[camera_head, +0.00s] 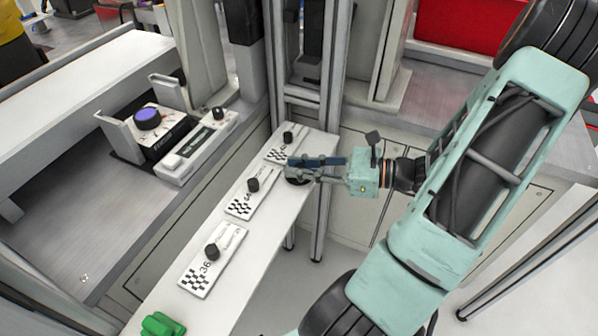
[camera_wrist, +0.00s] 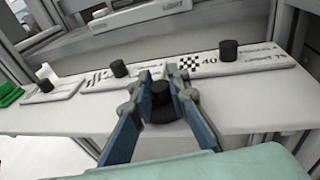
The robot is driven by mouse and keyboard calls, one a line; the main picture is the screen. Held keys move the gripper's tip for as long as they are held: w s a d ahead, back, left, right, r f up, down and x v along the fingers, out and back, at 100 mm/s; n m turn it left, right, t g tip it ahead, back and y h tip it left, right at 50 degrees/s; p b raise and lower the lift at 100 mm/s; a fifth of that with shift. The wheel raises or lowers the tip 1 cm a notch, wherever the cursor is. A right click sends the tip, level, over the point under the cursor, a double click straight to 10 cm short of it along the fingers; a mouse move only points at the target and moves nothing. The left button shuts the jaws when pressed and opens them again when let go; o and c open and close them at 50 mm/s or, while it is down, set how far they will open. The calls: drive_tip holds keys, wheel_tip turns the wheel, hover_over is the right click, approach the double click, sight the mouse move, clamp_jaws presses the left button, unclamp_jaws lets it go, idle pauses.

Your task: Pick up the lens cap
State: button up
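The lens cap (camera_head: 297,181) appears to be a small black round piece on the narrow white table, partly hidden under my fingers in the head view. In the wrist view a black round piece with a wide base and a raised top (camera_wrist: 164,108) shows between my two fingers. My gripper (camera_head: 289,167) reaches in from the right, low over the table edge. In the wrist view my gripper (camera_wrist: 158,73) has its fingers apart, one on each side of the black piece. I cannot tell whether they touch it.
White plates with checkered marks and black knobs lie along the white table (camera_head: 268,205): one far (camera_head: 290,146), one middle (camera_head: 243,206), one near (camera_head: 212,265). A green object (camera_head: 162,324) lies at the near end. Grey metal posts stand close behind my gripper.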

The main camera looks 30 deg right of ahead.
clamp_jaws()
drive_tip(key=shift+r+p, duration=0.3)
drive_tip(key=shift+r, duration=0.3)
wheel_tip(320, 180, up, 2)
drive_tip(key=shift+r+p, duration=0.25)
drive_tip(key=shift+p, duration=0.3)
drive_tip(key=s+a+r+p, duration=0.5)
drive_tip(key=s+r+p, duration=0.4)
drive_tip(key=s, duration=0.4)
drive_tip(key=shift+r, duration=0.25)
drive_tip(key=shift+w, duration=0.1)
